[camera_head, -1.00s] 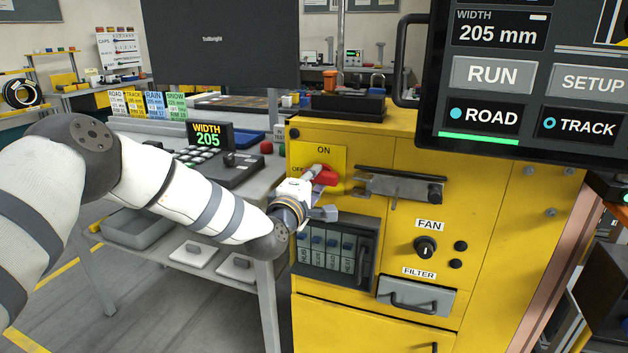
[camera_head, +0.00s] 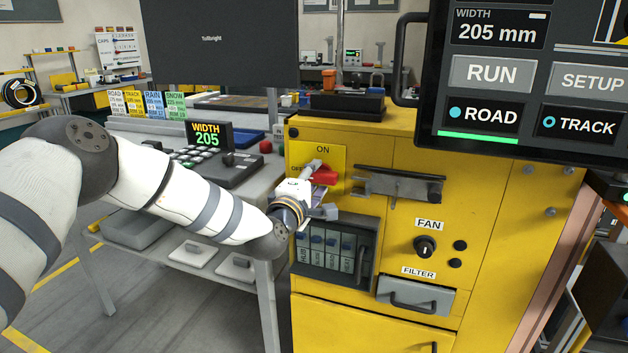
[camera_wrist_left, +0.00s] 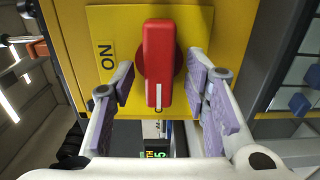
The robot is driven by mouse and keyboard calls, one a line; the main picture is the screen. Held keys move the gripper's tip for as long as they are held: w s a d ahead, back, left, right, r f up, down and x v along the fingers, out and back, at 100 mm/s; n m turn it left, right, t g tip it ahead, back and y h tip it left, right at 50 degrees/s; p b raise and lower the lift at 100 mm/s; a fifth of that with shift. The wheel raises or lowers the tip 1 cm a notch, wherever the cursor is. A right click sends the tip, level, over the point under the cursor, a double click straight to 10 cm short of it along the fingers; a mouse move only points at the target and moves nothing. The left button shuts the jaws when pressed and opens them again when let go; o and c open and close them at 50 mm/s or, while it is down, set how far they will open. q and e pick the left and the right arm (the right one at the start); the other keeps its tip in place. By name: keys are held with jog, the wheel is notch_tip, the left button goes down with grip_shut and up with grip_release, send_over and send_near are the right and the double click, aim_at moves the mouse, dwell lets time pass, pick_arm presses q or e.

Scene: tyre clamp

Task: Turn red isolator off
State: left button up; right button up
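The red isolator handle (camera_head: 325,176) is on a yellow plate (camera_head: 331,156) at the upper left of the yellow cabinet. In the left wrist view the handle (camera_wrist_left: 159,65) lies across the direction of the ON label (camera_wrist_left: 105,56), its white mark at the end towards the OFF side. In the head view it lies roughly level. My left gripper (camera_head: 313,177) is at the handle's left. In the wrist view its purple-padded fingers (camera_wrist_left: 163,86) stand apart on either side of the handle, with gaps visible on both sides. My right gripper is not in view.
A metal latch (camera_head: 400,187) sticks out right of the isolator. Below are a breaker box (camera_head: 335,250), the FAN knob (camera_head: 425,247) and a FILTER drawer (camera_head: 416,297). A large touch screen (camera_head: 530,90) overhangs the upper right. A grey bench (camera_head: 262,205) stands at left.

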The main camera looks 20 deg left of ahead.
pick_arm(q)
jog(key=s, duration=1.2)
jog(key=shift+a, duration=0.2)
jog(key=s+d+f+m+g+h, duration=0.1)
jog(key=s+d+f+m+g, duration=0.2)
jog(key=s+f, duration=0.5)
jog(key=s+d+f+m+g, duration=0.1)
jog(key=s+f+m+g, duration=0.35)
jog(key=s+f, duration=0.4)
jog(key=s+d+f+m+g+h, duration=0.1)
jog(key=s+f+m+g, duration=0.4)
jog(key=f, duration=0.6)
jog(key=s+a+f+m+g+y, duration=0.1)
jog(key=s+a+g, duration=0.1)
jog(key=s, duration=0.7)
jog(key=s+a+f+m+g, duration=0.2)
jog(key=s+g, duration=0.1)
jog(key=s, duration=0.6)
jog(key=s+a+f+m+g+y, duration=0.1)
jog(key=s+a+f+m+g, duration=0.1)
jog(key=s, duration=0.7)
jog(key=shift+a+g+y, duration=0.3)
jog(key=shift+a+g, duration=0.1)
jog(key=shift+g, duration=0.15)
